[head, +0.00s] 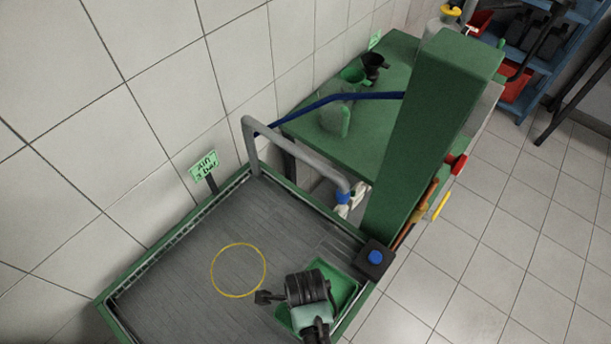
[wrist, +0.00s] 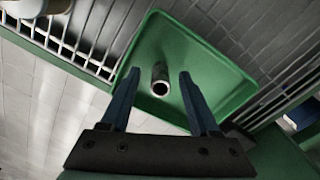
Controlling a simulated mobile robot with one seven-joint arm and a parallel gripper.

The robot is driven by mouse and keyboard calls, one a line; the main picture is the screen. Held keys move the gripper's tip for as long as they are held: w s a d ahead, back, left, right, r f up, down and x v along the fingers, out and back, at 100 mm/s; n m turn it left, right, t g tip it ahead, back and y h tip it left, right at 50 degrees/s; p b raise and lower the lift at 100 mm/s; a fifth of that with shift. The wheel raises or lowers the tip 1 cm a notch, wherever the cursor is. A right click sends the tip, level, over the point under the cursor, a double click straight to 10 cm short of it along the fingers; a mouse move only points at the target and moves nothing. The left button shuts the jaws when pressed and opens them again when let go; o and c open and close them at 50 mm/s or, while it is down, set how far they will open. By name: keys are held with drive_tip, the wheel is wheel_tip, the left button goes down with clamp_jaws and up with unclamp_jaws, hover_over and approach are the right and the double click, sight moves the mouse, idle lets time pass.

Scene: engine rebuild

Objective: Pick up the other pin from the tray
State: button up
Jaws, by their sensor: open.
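A short hollow metal pin (wrist: 160,82) lies in the green tray (wrist: 222,62) in the wrist view, its open end towards me. My gripper (wrist: 157,82) is open, with its two blue fingers on either side of the pin and apart from it. I cannot tell how far the fingertips are above the tray floor. In the head view my gripper (head: 305,290) is over the green tray (head: 343,285), and the arm hides the pin and much of the tray.
The tray sits on a slatted grey bench top (head: 185,255) with a green rim. A yellow ring mark (head: 238,270) lies to the left. A black box with a blue button (head: 375,257) and a green column (head: 425,140) stand close to the right. A grey pipe arch (head: 290,145) rises behind.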

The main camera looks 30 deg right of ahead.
clamp_jaws()
idle(0.5)
